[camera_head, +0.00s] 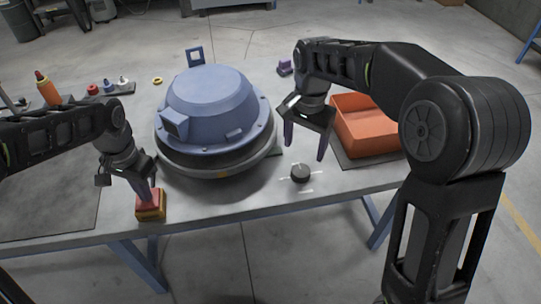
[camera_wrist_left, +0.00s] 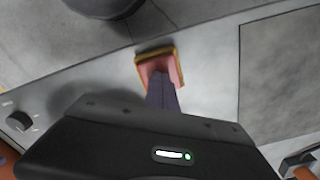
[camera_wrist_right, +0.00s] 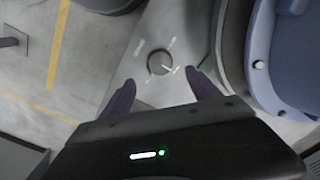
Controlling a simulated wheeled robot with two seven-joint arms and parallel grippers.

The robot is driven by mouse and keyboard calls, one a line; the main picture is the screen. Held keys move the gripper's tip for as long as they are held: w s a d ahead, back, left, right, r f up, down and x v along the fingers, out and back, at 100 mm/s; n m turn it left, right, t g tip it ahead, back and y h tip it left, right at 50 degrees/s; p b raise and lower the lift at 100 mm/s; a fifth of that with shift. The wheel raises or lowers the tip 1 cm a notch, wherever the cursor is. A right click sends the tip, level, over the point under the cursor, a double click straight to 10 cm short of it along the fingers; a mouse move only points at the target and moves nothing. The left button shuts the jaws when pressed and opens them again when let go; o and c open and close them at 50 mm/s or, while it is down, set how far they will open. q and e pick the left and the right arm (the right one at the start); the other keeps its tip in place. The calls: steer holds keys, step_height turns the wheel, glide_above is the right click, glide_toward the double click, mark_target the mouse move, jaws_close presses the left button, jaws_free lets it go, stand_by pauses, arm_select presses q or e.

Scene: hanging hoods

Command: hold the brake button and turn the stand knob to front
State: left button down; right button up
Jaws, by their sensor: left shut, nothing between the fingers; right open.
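The brake button (camera_head: 150,203) is a red block on a yellow base near the table's front edge; it also shows in the left wrist view (camera_wrist_left: 172,66). My left gripper (camera_head: 150,196) is shut and empty, its fingertips down on the button's top. The stand knob (camera_head: 300,173) is a black dial with a light pointer mark, with white marks on the table around it; it shows in the right wrist view (camera_wrist_right: 160,62). My right gripper (camera_head: 304,142) is open above and behind the knob, its fingers apart from it. How far the button is pressed cannot be told.
A blue hood (camera_head: 212,105) on a round turntable stand fills the table's middle, between the two arms. An orange bin (camera_head: 365,133) stands right of the knob. Bottles and small parts (camera_head: 108,86) stand at the back left, and a dark mat (camera_head: 50,205) lies left.

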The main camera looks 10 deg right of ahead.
arm_select(q)
steer(key=shift+s+f, duration=0.2)
steer(key=shift+f, duration=0.05)
arm_select(e)
step_height(320, 180, up, 3)
steer(key=shift+r, duration=0.1)
arm_select(q)
steer(key=shift+r, duration=0.15)
arm_select(e)
steer(key=shift+r, duration=0.1)
arm_select(q)
steer(key=r+p, duration=0.5)
steer(key=r, duration=0.2)
steer(key=shift+w+r, duration=0.1)
steer(key=shift+w, duration=0.1)
arm_select(e)
step_height(320, 180, up, 5)
steer(key=shift+r, duration=0.1)
